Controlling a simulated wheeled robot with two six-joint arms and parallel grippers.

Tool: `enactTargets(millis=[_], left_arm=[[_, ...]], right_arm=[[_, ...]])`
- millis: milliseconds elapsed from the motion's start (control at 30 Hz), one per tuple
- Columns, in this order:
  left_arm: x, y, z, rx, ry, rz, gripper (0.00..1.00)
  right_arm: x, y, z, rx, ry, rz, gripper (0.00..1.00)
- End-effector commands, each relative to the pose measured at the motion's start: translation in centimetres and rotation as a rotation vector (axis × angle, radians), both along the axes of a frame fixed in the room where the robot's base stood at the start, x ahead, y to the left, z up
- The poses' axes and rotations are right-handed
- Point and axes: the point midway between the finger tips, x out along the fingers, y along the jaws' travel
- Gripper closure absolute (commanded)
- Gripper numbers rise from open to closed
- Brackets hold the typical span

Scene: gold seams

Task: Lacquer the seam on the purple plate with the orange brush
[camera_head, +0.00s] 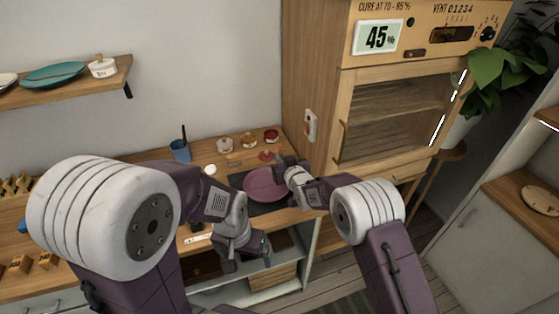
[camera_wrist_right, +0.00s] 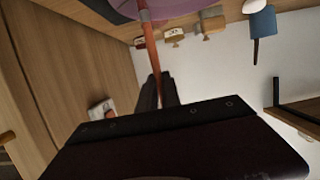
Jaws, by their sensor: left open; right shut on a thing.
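The purple plate (camera_head: 265,186) lies on a dark mat (camera_head: 237,181) on the wooden counter; its edge shows in the right wrist view (camera_wrist_right: 190,7). I cannot make out its seam. My right gripper (camera_head: 283,161) is at the plate's far right side. In the right wrist view its dark fingers (camera_wrist_right: 158,90) are shut on the orange brush (camera_wrist_right: 149,45), whose shaft runs up toward the plate. The brush tip is out of view, so I cannot tell whether it touches. My left gripper (camera_head: 246,258) is open and empty, low in front of the counter edge.
Small jars (camera_head: 249,140) stand along the back of the counter, with a blue cup (camera_head: 180,151) to their left. A tall wooden cabinet (camera_head: 400,115) with a 45% display rises right of the plate. A shelf (camera_head: 100,77) with dishes hangs at upper left.

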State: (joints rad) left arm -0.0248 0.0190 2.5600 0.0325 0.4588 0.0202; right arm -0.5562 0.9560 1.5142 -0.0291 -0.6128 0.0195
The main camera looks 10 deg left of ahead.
Motion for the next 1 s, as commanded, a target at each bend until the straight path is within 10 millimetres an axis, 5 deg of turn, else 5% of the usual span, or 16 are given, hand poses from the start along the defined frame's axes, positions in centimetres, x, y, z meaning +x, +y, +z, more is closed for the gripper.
enactTargets(millis=[1000], left_arm=[[0.0, 0.0, 1.7, 0.0, 0.0, 0.0, 0.0]], right_arm=[[1.0, -0.5, 4.4, 0.001, 0.0, -0.011, 1.0]])
